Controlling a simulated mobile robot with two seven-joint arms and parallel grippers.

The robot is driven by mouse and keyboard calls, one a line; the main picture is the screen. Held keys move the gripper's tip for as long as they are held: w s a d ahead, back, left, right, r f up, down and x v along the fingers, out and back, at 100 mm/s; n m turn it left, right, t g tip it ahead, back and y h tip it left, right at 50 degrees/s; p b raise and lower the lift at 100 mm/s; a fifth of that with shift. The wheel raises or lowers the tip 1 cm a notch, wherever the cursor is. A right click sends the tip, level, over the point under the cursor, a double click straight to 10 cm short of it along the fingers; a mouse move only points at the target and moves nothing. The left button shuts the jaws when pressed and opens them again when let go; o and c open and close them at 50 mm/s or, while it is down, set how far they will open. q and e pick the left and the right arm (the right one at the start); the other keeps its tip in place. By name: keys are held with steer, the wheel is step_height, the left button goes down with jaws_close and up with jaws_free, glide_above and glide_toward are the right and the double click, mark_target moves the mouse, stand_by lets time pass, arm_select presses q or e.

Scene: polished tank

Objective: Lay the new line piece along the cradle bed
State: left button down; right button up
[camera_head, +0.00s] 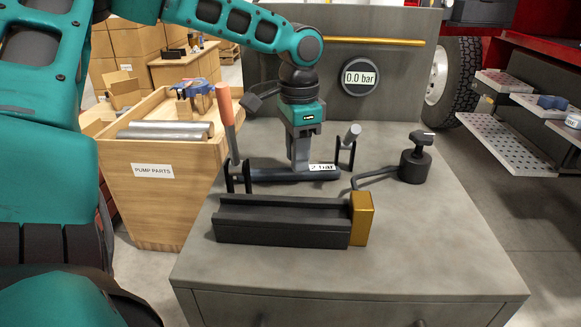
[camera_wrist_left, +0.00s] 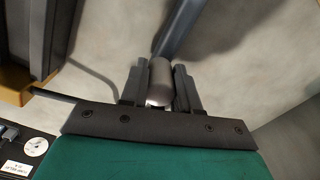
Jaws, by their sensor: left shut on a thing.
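My left gripper (camera_head: 300,168) points down and is shut on the dark line piece (camera_head: 270,174), gripping it near its labelled right part. The piece lies level, left to right, behind the black trough that looks like the cradle bed (camera_head: 283,219). The trough has a gold block (camera_head: 361,218) at its right end. In the left wrist view, a grey rounded piece (camera_wrist_left: 160,83) sits between the fingers (camera_wrist_left: 161,88). The trough's gold-ended side (camera_wrist_left: 15,88) shows at left. I cannot tell whether the piece touches the uprights. My right gripper is not in view.
A black upright with an orange handle (camera_head: 224,105) and another upright (camera_head: 345,153) flank the piece. A black valve-like fitting (camera_head: 415,162) stands at right, below a gauge reading 0.0 bar (camera_head: 360,78). A wooden pump-parts bin (camera_head: 155,190) stands left. The bench front (camera_head: 440,270) is clear.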

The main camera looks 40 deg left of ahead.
arm_select(q)
steer(key=shift+r+p, duration=0.55)
steer(key=shift+r, duration=0.1)
step_height(320, 180, up, 2)
steer(key=shift+p, duration=1.1)
steer(key=shift+r+p, duration=1.1)
steer(key=shift+p, duration=0.1)
steer(key=shift+r+p, duration=0.95)
steer(key=shift+r, duration=0.4)
